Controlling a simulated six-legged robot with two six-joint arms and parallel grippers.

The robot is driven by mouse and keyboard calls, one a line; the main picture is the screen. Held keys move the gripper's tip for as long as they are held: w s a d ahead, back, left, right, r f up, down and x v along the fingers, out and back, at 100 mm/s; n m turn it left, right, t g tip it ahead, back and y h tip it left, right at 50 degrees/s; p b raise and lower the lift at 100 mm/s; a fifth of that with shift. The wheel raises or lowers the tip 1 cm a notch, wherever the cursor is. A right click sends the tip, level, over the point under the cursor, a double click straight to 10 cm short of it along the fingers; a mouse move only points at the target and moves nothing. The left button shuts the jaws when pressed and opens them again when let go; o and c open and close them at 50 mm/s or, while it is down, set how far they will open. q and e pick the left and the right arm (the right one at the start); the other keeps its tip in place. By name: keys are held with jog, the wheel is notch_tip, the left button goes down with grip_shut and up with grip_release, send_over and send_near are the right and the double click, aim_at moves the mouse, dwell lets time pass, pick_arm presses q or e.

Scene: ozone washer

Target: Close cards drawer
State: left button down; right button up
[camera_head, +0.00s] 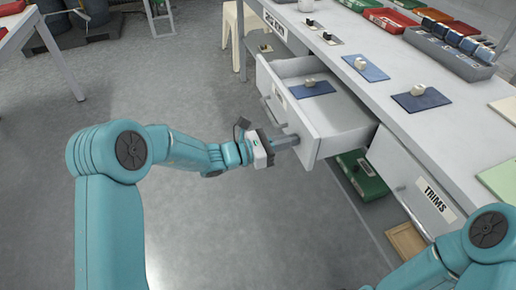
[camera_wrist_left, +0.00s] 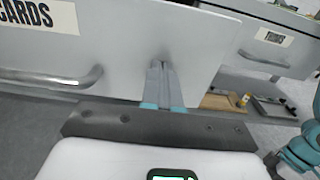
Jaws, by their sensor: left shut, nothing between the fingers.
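The cards drawer (camera_head: 325,122) is a light grey drawer that stands pulled out from the white workbench, seen right of centre in the head view. A blue card (camera_head: 312,89) with a small pale object on it lies inside. In the left wrist view, the drawer front (camera_wrist_left: 130,50) fills the upper left, with a CARDS label (camera_wrist_left: 42,15) and a metal handle (camera_wrist_left: 50,80). My left gripper (camera_head: 294,140) is shut and empty, its fingertips at the drawer front, to the right of the handle; they also show in the left wrist view (camera_wrist_left: 160,68). My right gripper is out of view.
The workbench top (camera_head: 440,122) holds several cards, small parts and coloured trays. A shut TRIMS drawer (camera_head: 412,180) is to the right. A green box (camera_head: 360,175) sits below the open drawer. The grey floor (camera_head: 250,235) in front is clear.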

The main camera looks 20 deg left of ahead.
pick_arm(q)
jog(key=b, duration=0.1)
send_near(348, 126)
jog(key=d+r, duration=0.1)
jog(key=d, duration=0.1)
jog(key=d+r, duration=0.1)
jog(key=d, duration=0.1)
jog(key=d+r, duration=0.2)
jog(key=d, duration=0.1)
jog(key=shift+w, duration=0.2)
jog(key=shift+w+d, duration=0.15)
jog(key=shift+d+r, duration=0.15)
jog(key=shift+r, duration=0.1)
jog(key=shift+r, duration=0.1)
